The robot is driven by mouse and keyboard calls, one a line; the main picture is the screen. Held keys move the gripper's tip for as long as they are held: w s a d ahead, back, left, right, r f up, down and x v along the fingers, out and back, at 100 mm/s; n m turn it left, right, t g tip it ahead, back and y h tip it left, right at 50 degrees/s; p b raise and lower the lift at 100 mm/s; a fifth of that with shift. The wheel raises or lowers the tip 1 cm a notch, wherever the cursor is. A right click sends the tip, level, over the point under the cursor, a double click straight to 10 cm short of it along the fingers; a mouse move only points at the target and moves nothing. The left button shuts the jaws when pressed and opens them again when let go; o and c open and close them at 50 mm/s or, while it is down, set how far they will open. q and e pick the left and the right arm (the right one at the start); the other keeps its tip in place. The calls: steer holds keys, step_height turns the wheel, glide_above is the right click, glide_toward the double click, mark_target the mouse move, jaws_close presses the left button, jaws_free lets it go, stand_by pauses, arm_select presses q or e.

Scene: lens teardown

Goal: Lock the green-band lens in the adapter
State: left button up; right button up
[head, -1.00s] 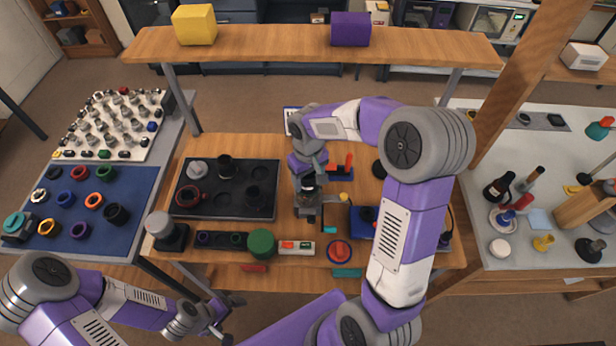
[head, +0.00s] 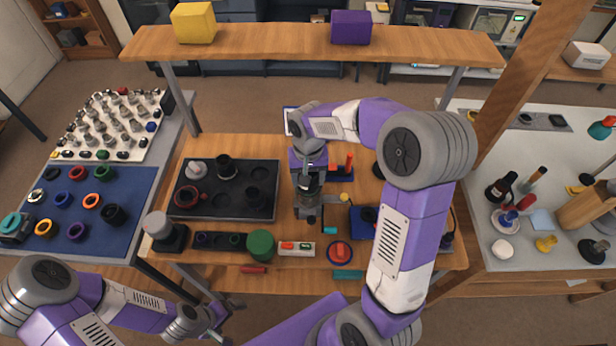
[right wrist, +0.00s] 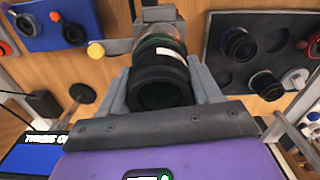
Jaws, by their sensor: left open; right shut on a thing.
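The green-band lens (right wrist: 160,75) is a black barrel with a green ring and a white mark. My right gripper (right wrist: 158,90) is shut on it, one finger on each side. The lens stands at the grey adapter (right wrist: 153,14), its banded end against it; the exact seating is hidden. In the head view the lens (head: 308,186) appears upright over the adapter (head: 306,205), partly covered by my right gripper (head: 308,180). A yellow knob (head: 341,224) shows beside the adapter. My left gripper (head: 222,322) is open and empty at the bench's front left.
A dark tray (head: 226,212) with several lens parts lies left of the adapter. A raised shelf (head: 270,43) spans the back.

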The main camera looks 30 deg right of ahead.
steer(key=shift+m, duration=0.6)
steer(key=o, duration=1.4)
steer(key=shift+r, duration=0.1)
step_height(320, 180, up, 7)
steer(key=shift+r+p, duration=0.2)
steer(key=shift+p, duration=0.35)
